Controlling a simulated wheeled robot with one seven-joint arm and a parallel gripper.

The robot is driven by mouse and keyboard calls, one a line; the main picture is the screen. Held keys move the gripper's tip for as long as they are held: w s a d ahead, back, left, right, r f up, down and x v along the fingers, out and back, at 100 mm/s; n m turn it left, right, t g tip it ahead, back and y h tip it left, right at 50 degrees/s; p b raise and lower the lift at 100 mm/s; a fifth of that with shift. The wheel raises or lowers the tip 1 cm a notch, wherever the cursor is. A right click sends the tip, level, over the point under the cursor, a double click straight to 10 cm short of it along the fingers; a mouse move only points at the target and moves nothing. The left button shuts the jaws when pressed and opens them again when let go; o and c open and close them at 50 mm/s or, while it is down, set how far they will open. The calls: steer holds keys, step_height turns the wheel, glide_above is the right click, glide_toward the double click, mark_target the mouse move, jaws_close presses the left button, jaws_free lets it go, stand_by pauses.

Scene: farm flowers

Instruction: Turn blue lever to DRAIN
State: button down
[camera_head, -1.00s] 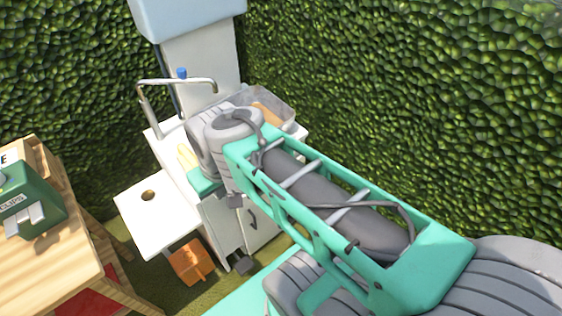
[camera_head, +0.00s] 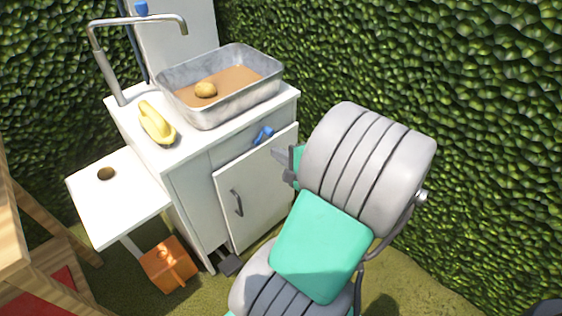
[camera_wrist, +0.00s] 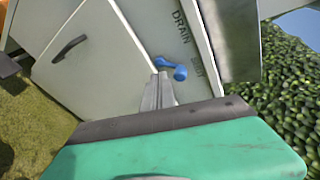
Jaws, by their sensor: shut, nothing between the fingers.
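The blue lever (camera_head: 263,135) is on the front of the white sink cabinet (camera_head: 190,185), just above its door. In the wrist view the blue lever (camera_wrist: 171,67) shows close beyond my fingertips, with the word DRAIN (camera_wrist: 181,27) on the panel and a second, partly hidden label beside it. My gripper (camera_wrist: 158,78) is shut and empty, its tips right by the lever; I cannot tell whether they touch it.
A metal basin (camera_head: 228,95) with brown water and a potato-like item (camera_head: 206,90) sits on the cabinet. A yellow object (camera_head: 156,122) lies beside it. A faucet (camera_head: 110,70), a side shelf (camera_head: 120,195) and an orange box (camera_head: 168,265) are left. A hedge (camera_head: 400,60) stands right.

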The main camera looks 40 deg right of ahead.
steer(key=s+d+m+t+h, duration=0.1)
steer(key=s+d+m+h, duration=0.2)
steer(key=s+d+m, duration=0.1)
steer(key=shift+d+f+m+h+b, duration=0.4)
steer(key=shift+d+m, duration=0.2)
steer(key=shift+d, duration=0.5)
steer(key=b+x, duration=0.3)
steer(key=x, duration=0.7)
steer(key=a+r, duration=0.1)
steer(key=a, duration=0.1)
steer(key=a+r, duration=0.1)
steer(key=shift+a, duration=0.35)
